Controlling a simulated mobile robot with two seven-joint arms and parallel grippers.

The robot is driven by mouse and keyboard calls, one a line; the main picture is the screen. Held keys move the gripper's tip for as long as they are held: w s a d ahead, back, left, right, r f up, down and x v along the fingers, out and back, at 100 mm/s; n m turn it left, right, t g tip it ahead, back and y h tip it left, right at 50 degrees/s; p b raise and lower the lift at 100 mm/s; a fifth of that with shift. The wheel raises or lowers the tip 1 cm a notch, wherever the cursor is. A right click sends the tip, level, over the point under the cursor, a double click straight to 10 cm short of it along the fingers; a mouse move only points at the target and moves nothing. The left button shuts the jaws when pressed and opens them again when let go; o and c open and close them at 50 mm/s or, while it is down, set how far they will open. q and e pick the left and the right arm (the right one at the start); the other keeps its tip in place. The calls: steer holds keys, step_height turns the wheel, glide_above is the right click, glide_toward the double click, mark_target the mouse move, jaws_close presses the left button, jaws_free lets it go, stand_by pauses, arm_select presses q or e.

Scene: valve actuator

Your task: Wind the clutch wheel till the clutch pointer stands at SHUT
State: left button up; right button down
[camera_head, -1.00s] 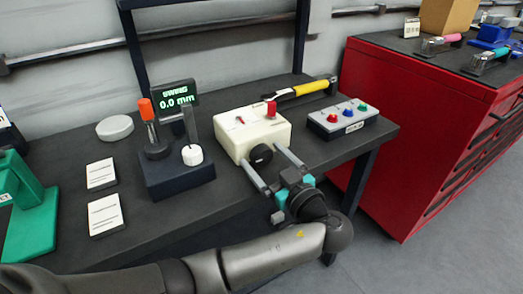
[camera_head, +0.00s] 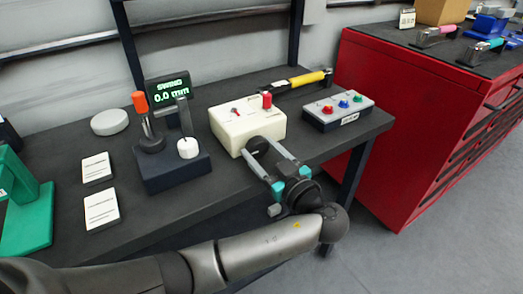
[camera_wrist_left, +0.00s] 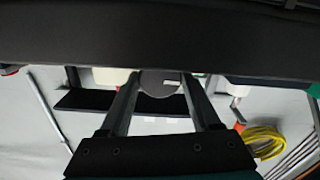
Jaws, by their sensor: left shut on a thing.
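A cream box (camera_head: 232,128) sits at the middle of the dark bench. The clutch wheel, a dark round knob (camera_head: 257,145), is on its front face. A small red pointer (camera_head: 236,111) lies on the box top; its marking is too small to read. My left gripper (camera_head: 259,149) comes from the front, its two fingers shut on the knob from both sides. In the left wrist view the knob's grey round face (camera_wrist_left: 160,83) with a pale mark sits between the fingertips. My right gripper is not in view.
A red upright knob (camera_head: 267,100) stands on the box top. A dark block with levers (camera_head: 175,172) and a display (camera_head: 168,90) stand to the left. A button box (camera_head: 338,112) is right, a yellow-handled tool (camera_head: 305,79) behind. A red cabinet (camera_head: 405,130) stands beyond.

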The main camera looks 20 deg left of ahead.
arm_select(q)
steer(key=shift+c, duration=0.2)
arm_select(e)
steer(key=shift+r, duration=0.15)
arm_select(q)
steer(key=shift+m+p, duration=0.35)
steer(key=shift+m, duration=0.45)
steer(key=shift+r+m+p, duration=0.1)
steer(key=shift+m+p, duration=0.2)
steer(key=shift+m, duration=0.3)
steer(key=shift+m+p, duration=0.3)
steer(key=shift+m, duration=0.5)
steer(key=shift+m+p, duration=0.4)
steer(key=shift+m, duration=0.9)
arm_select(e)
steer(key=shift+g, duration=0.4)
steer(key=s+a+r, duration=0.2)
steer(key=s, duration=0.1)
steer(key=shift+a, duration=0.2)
